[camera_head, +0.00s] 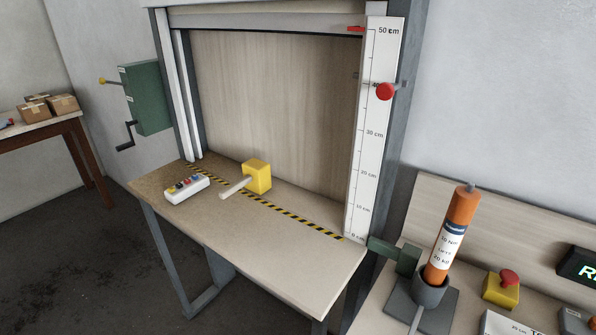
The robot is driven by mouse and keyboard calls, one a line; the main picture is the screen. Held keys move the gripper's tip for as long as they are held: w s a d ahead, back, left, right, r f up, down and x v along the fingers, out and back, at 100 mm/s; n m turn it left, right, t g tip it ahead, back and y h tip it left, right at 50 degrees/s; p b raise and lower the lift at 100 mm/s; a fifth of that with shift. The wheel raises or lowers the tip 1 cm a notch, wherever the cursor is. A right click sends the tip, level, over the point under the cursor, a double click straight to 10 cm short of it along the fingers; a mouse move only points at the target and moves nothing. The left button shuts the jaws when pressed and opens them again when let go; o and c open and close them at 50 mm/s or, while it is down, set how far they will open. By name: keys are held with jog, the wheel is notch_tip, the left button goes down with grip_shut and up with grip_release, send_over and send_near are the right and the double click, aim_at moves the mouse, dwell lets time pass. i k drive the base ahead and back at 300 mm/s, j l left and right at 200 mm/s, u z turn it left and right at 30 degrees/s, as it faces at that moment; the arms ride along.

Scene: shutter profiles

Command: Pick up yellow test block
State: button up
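The yellow test block (257,176) is a small cube on the wooden table (285,262). It sits on or just behind the yellow-and-black striped line, inside the shutter frame opening. A pale wooden handle (236,187) sticks out from it toward the front left. My gripper does not show in the head view.
A white control box with coloured buttons (187,188) lies left of the block. The shutter frame has a height scale (375,130) on its right post. An orange cylinder (454,232) stands in a holder at right, near a red-topped yellow button (502,288). The table front is clear.

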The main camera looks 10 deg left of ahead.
aim_at(256, 173)
jog(key=i+j+z, duration=0.25)
jog(key=j, duration=0.2)
jog(key=j+z, duration=0.25)
jog(key=j, duration=0.2)
jog(key=j+z, duration=0.25)
jog(key=j, duration=0.25)
jog(key=j+z, duration=0.25)
jog(key=j, duration=3.3)
